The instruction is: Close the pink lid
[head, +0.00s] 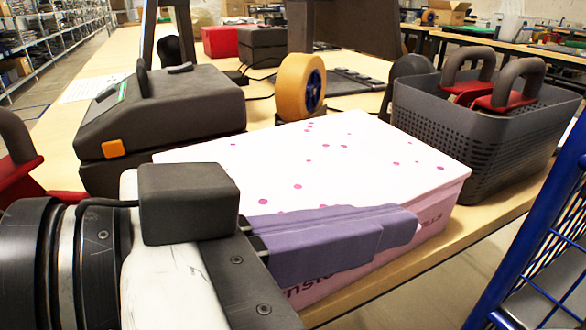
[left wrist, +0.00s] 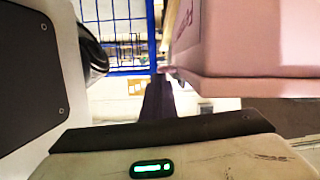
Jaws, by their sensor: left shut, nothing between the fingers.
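The pink lid (head: 340,150), its top white with pink dots, lies flat over the pink box (head: 432,218) on the table. No gap shows between them along the visible right edge, but my gripper hides much of the front edge. My left gripper (head: 408,227), with purple fingers, is shut and empty along the near side of the box, its tips toward the right. In the left wrist view the shut fingers (left wrist: 158,92) point ahead beside the pink box side (left wrist: 245,45). I cannot tell whether they touch it. My right gripper is not in view.
A grey perforated basket (head: 455,125) holding red-and-grey handled items stands right of the box. A tape roll (head: 300,85) stands behind it, and a dark printer (head: 160,115) stands at left. A blue wire cart (head: 545,240) is at the right, past the table edge.

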